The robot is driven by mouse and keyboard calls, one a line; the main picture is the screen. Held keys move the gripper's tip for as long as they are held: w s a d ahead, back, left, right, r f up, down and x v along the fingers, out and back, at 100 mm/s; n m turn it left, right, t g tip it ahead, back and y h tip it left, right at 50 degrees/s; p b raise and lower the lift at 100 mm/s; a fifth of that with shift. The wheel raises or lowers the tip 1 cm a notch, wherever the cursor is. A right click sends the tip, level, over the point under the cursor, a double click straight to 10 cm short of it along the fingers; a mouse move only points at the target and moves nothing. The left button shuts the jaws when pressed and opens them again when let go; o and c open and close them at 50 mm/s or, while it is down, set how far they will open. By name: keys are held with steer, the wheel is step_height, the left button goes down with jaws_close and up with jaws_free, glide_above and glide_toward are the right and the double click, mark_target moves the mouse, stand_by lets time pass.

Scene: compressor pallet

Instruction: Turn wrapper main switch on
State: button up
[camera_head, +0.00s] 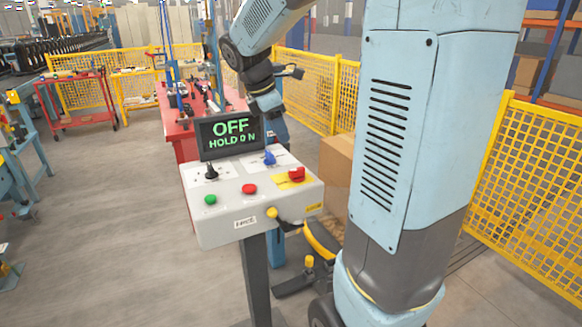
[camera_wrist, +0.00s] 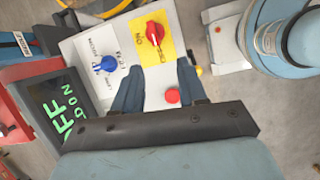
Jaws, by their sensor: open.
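The grey control box (camera_head: 225,225) stands on a post, with a black display (camera_head: 231,135) reading "OFF" and "HOLD 0 N". A red rotary switch (camera_head: 296,174) sits on a yellow plate at the box's right; it also shows at the top of the wrist view (camera_wrist: 154,33), with "ON" lettering beside it. A blue knob (camera_head: 269,158) is left of it, and a black knob (camera_head: 211,172) is further left. In the wrist view my gripper (camera_wrist: 158,72) is open and empty over the panel, its fingers pointing towards the red switch, apart from it. The display hides the fingers in the head view.
A green button (camera_head: 210,199), a red button (camera_head: 249,188) and a yellow knob (camera_head: 272,213) are on the box's front part. A red workbench (camera_head: 180,128) stands behind, a cardboard box (camera_head: 337,160) to the right. Yellow mesh fences (camera_head: 535,190) bound the area.

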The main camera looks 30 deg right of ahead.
mark_target(296, 169)
steer(key=shift+n, duration=0.8)
steer(key=x, duration=0.5)
steer(key=w+x, duration=0.1)
steer(key=x, duration=0.8)
steer(key=shift+w+d+f, duration=0.15)
steer(key=shift+d+f, duration=0.05)
steer(key=shift+d, duration=0.25)
jaws_close()
